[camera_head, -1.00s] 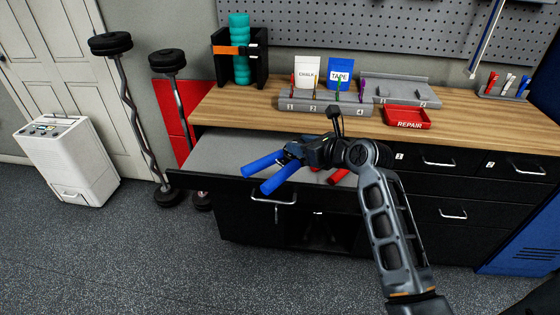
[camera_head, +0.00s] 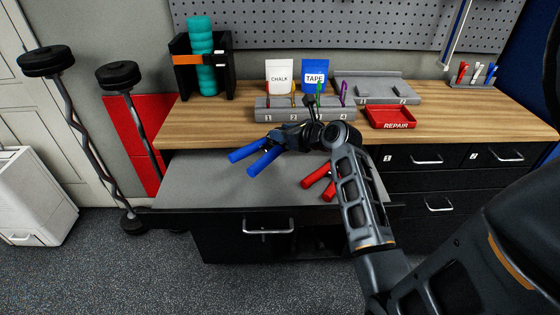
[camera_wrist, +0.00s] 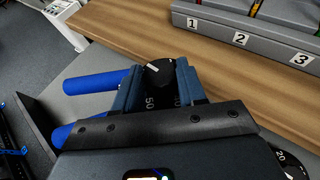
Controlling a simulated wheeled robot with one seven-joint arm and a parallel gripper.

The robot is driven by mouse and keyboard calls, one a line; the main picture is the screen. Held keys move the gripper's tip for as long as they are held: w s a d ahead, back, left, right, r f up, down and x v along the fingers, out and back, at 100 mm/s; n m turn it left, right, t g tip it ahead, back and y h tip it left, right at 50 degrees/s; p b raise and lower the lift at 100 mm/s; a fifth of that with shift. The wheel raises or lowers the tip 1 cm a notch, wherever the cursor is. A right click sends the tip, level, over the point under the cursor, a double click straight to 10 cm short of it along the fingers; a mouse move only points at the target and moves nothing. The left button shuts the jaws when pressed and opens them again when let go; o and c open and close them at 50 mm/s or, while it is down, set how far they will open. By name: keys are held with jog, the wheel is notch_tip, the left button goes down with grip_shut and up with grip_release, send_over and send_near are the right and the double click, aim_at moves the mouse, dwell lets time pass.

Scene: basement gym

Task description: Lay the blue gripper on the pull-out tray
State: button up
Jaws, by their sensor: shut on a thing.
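The blue gripper is a hand-grip trainer with two blue handles (camera_head: 250,150); its blue handles also show at the left in the wrist view (camera_wrist: 95,82), beside a black dial with numbers. My gripper (camera_head: 290,136) is shut on its dial end, and the handles point left, over the pull-out tray. The pull-out tray (camera_head: 205,185) is a grey surface drawn out below the wooden worktop. A red-handled gripper (camera_head: 316,176) lies on the tray, partly hidden behind my arm. I cannot tell whether the blue handles touch the tray.
On the worktop (camera_head: 440,128) stand a grey numbered rack (camera_head: 275,114) with chalk and tape packs behind it, a red REPAIR tray (camera_head: 392,118) and a teal roller (camera_head: 201,50) in a black holder. The tray's left and front parts are bare.

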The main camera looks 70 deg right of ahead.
notch_tip(320, 180, down, 10)
jog(key=shift+f+b, duration=0.1)
jog(key=shift+b, duration=0.3)
jog(key=o, duration=1.2)
jog(key=shift+c, duration=0.2)
jog(key=v, duration=1.2)
jog(key=shift+a+f, duration=0.1)
